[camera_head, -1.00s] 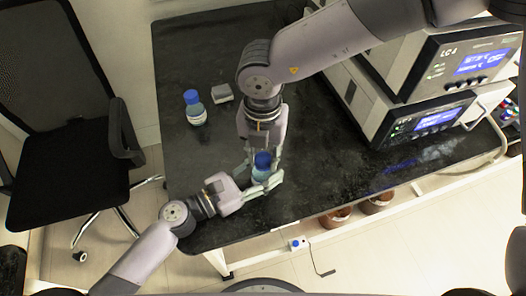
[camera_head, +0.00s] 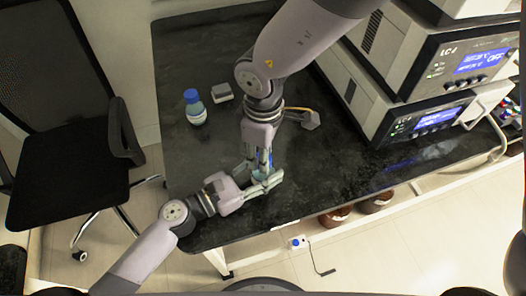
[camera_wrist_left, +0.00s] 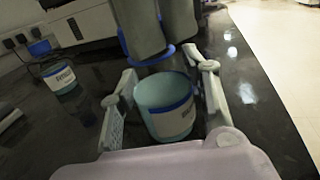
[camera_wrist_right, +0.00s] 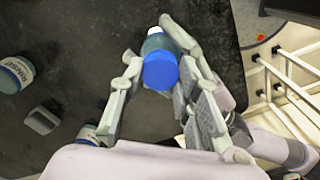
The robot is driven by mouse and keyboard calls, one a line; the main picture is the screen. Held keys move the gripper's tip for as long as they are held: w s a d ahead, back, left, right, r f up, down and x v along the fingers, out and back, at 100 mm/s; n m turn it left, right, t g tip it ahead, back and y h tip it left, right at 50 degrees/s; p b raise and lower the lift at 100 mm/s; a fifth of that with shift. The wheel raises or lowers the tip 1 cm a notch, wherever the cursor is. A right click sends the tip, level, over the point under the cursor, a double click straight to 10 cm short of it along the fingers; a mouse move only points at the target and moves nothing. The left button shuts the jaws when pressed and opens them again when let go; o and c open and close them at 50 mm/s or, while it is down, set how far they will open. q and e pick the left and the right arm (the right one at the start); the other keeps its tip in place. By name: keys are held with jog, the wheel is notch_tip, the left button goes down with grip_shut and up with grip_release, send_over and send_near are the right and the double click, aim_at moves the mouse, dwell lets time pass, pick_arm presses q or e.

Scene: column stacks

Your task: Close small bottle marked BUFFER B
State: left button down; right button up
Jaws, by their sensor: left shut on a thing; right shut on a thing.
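A small teal bottle stands upright between the fingers of my left gripper (camera_head: 266,183); its body (camera_wrist_left: 166,105) has a blue-edged label too blurred to read. My left gripper is shut on this body. Its blue cap (camera_wrist_right: 160,72) is between the fingers of my right gripper (camera_wrist_right: 155,88), which is shut on it from above. In the left wrist view, a blue edge of the cap (camera_wrist_left: 164,52) shows over the bottle, mostly hidden by my right fingers. I cannot tell whether the cap touches the neck. In the head view my grippers hide most of the bottle.
Another blue-capped bottle (camera_head: 195,108) stands on the black bench (camera_head: 215,160), with a small grey box (camera_head: 222,93) next to it. White stacked instruments (camera_head: 400,90) stand at the right. The bench's front edge is close to my left gripper.

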jog(key=shift+d, duration=0.1)
jog(key=o, duration=0.7)
jog(key=shift+r, duration=2.25)
jog(key=shift+c, duration=0.4)
